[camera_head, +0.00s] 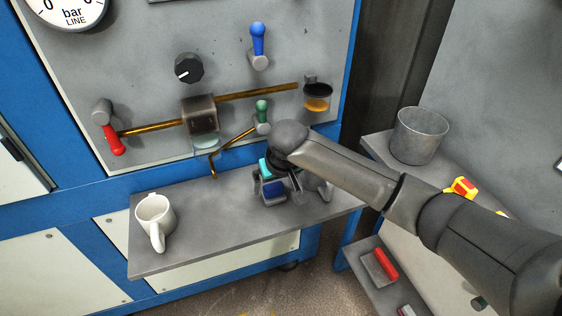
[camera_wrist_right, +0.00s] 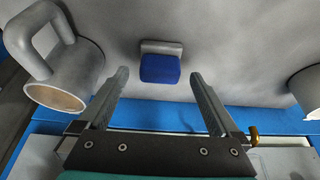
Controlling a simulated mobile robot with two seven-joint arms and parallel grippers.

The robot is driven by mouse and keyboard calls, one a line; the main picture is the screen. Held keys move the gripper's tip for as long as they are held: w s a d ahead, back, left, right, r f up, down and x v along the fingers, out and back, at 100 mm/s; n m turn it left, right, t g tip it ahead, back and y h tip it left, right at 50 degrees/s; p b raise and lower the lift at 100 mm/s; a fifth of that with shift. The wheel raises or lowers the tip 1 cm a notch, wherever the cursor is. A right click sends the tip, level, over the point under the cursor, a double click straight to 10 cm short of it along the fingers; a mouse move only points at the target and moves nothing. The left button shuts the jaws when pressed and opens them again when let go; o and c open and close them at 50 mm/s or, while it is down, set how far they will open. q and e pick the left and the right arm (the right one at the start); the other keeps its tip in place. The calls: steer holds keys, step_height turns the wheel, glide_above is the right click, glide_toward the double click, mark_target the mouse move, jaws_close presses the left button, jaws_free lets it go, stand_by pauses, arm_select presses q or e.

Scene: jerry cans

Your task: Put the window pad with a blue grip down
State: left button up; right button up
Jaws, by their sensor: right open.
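The window pad with a blue grip (camera_head: 273,188) sits on the grey shelf (camera_head: 205,245) below the panel. It also shows in the right wrist view (camera_wrist_right: 160,67), blue grip towards me and a grey body behind. My right gripper (camera_head: 283,183) is over the shelf right at the pad, partly hidden by its own wrist in the head view. In the wrist view its two fingers (camera_wrist_right: 159,76) are spread apart, one on each side of the pad, with visible gaps between them and it. My left gripper is in neither view.
A white mug (camera_head: 156,219) stands at the shelf's left. A grey handled cup (camera_wrist_right: 68,72) is near the gripper in the wrist view. Valve levers and a brass pipe are above. A metal bucket (camera_head: 420,136) stands at the right. The shelf's middle is clear.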

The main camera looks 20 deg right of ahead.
steer(key=p+v, duration=0.3)
steer(key=v, duration=0.9)
steer(key=shift+r, duration=0.15)
